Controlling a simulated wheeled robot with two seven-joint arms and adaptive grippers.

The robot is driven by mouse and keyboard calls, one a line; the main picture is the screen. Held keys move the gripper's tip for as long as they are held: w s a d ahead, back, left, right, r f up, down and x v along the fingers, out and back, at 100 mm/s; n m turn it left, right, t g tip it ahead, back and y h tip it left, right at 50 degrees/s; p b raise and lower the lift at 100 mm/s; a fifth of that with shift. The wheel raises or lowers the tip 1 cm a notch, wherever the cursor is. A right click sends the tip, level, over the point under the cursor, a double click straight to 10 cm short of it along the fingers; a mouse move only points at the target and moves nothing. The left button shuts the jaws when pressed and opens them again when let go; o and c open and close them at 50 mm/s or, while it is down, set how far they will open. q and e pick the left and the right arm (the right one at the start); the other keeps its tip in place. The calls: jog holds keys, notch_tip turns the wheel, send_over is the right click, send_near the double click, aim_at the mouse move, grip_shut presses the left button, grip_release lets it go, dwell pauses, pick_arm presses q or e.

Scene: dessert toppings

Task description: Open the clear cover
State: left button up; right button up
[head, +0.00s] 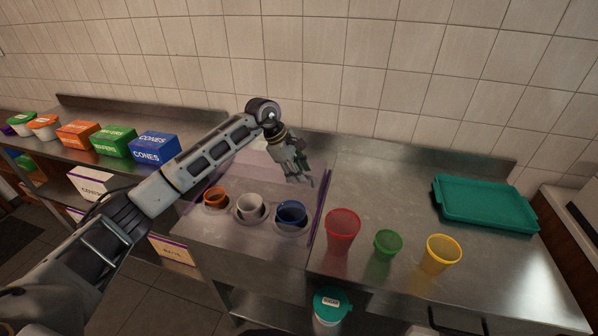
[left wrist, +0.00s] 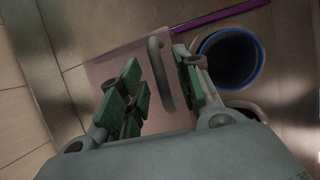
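The clear cover (head: 238,168) is a see-through, pinkish pane with purple edges over a steel counter section. An orange cup (head: 214,197), a white cup (head: 250,207) and a blue cup (head: 291,212) show at its front. My left gripper (head: 306,177) is above the cover's right part, pointing down and right. In the left wrist view, its green-padded fingers (left wrist: 160,75) are apart. A grey curved handle (left wrist: 155,52) stands between them on the cover (left wrist: 108,66), with a gap to the left finger. Contact with the right finger is unclear. My right gripper is not in view.
On the right counter stand a red cup (head: 342,229), a green cup (head: 388,243) and a yellow cup (head: 441,254), with a teal tray (head: 484,205) behind. Orange, green and blue boxes (head: 154,147) line the left counter. A tiled wall closes the back.

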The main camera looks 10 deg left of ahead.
pick_arm(q)
jog(key=shift+s+a+r, duration=0.1)
jog(key=shift+a+r, duration=0.25)
jog(key=shift+r, duration=0.3)
jog(key=v, duration=1)
jog(key=shift+r, duration=0.2)
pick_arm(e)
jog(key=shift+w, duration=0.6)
pick_arm(q)
jog(key=shift+s+f, duration=0.1)
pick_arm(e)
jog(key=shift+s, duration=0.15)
